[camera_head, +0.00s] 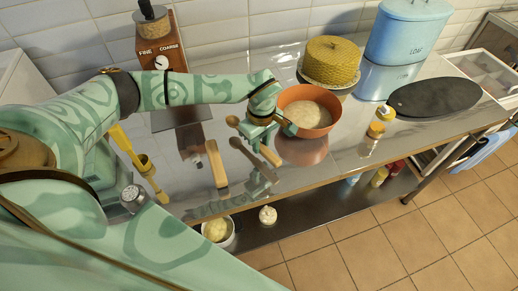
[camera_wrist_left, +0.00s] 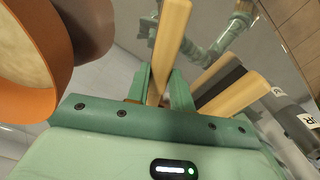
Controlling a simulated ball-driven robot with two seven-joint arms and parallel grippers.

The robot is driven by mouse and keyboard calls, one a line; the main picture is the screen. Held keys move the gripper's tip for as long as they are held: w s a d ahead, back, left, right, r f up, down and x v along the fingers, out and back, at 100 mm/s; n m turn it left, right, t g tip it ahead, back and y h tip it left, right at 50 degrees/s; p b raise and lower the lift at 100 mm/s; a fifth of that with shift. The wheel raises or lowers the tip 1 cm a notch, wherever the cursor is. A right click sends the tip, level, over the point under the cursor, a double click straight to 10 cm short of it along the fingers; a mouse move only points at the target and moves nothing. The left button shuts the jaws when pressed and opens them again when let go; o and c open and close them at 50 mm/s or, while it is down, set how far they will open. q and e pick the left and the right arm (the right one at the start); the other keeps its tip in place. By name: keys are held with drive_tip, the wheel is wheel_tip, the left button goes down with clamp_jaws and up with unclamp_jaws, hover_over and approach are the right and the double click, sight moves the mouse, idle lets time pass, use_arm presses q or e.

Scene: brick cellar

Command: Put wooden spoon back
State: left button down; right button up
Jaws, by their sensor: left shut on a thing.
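My left gripper (camera_head: 262,140) is shut on the wooden spoon and holds it above the shiny metal counter, beside the orange bowl. The spoon's round head (camera_head: 232,120) shows left of the gripper, and part of the handle shows to the lower right. In the left wrist view the spoon (camera_wrist_left: 172,40) is a pale wooden bar between the fingers (camera_wrist_left: 160,88). The orange bowl (camera_head: 325,128) holds a pale mixture; it also shows in the wrist view (camera_wrist_left: 40,104). My right gripper is not in view.
A wooden bar (camera_head: 216,163) lies on the counter left of the gripper. A grinder (camera_head: 160,50) stands at the back left. A woven yellow dome (camera_head: 331,60), blue loaf tin (camera_head: 405,35), dark board (camera_head: 434,97) and small yellow-topped jar (camera_head: 376,130) stand right. The counter's front edge is close.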

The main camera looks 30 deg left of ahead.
use_arm(q)
drive_tip(key=f, duration=0.3)
drive_tip(key=shift+a+f+b, duration=0.35)
drive_tip(key=shift+f, duration=0.05)
drive_tip(key=shift+s+f, duration=0.1)
drive_tip(key=c, duration=1.2)
unclamp_jaws()
